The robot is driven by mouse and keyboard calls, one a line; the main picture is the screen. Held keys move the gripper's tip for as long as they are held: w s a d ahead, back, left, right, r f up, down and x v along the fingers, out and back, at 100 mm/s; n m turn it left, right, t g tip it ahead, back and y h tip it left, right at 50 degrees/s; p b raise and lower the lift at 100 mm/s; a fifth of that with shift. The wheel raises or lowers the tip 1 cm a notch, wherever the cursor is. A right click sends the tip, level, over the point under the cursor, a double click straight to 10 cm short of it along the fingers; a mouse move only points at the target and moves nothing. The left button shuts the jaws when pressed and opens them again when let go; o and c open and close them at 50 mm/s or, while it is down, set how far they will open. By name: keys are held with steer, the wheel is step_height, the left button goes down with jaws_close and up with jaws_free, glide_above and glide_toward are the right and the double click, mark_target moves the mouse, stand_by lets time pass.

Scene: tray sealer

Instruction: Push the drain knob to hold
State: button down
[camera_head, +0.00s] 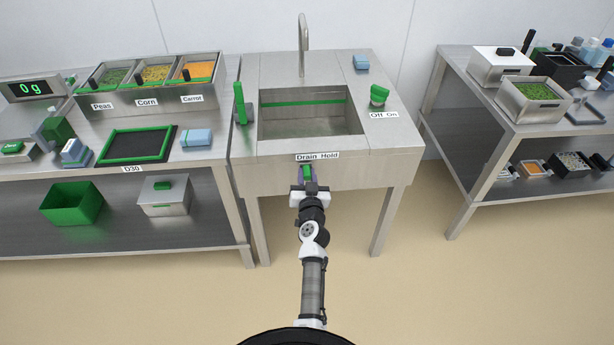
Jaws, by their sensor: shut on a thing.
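The green drain knob (307,171) is on the front face of the steel sink unit (340,176), under the "Drain Hold" label (317,156). It stands below the left part of the label, and its exact turn is too small to tell. My gripper (307,177) reaches up to the sink front and is shut on the drain knob, with its fingers on either side. The fingers hide part of the knob. The sink basin (310,125) above looks empty.
A green tap knob (379,95) with an "Off On" label sits right of the basin. A faucet (302,45) stands behind it. Steel tables with food bins flank the sink at left (215,150) and right (470,95). The floor in front is clear.

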mark_target(330, 164)
steer(key=d+b, duration=0.6)
steer(key=shift+d+f, duration=0.1)
steer(key=shift+d, duration=0.25)
steer(key=shift+d+r, duration=0.25)
steer(key=shift+d, duration=0.15)
steer(key=c, duration=1.2)
jaws_free()
steer(key=shift+d+f, duration=0.1)
